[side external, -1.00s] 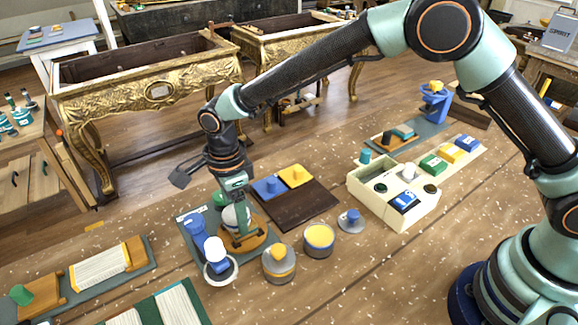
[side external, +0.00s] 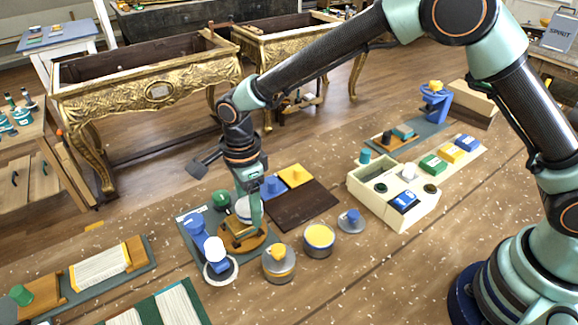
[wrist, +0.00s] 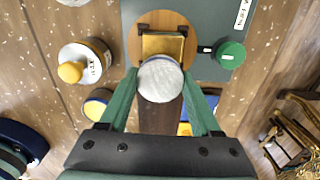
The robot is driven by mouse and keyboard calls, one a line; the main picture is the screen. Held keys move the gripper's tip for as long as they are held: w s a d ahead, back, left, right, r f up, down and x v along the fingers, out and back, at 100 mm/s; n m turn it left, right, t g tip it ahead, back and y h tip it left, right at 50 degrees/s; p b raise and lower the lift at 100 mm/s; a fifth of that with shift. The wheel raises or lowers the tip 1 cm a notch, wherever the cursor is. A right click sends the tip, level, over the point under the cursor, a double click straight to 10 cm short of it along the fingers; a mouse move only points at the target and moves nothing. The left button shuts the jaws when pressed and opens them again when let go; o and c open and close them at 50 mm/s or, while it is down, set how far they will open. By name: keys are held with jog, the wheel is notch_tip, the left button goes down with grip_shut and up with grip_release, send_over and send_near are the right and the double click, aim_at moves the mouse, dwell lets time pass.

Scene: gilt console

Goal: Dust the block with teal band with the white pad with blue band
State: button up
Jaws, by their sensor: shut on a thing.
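My gripper (side external: 252,208) is shut on the white pad (side external: 242,209), which is partly hidden behind a finger in the side view. In the wrist view the pad's pale round face (wrist: 160,80) shows between the green fingers of my gripper (wrist: 160,76). A gold-brown block (side external: 238,234) sits on a round wooden stand (side external: 257,243), just below the pad. In the wrist view the block (wrist: 163,45) lies between two dark holders, partly covered by the pad. No teal band is clear on it, and contact with the pad cannot be told.
A blue holder with a white ball (side external: 214,248) and a green knob (side external: 221,198) stand close to the stand. Yellow-topped tins (side external: 319,238) (side external: 279,262) stand to its right. A dark board (side external: 302,205) lies behind; a cream compartment box (side external: 392,213) is farther right.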

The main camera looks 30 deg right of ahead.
jog(key=shift+w+a+r, duration=0.1)
jog(key=shift+r, duration=3.5)
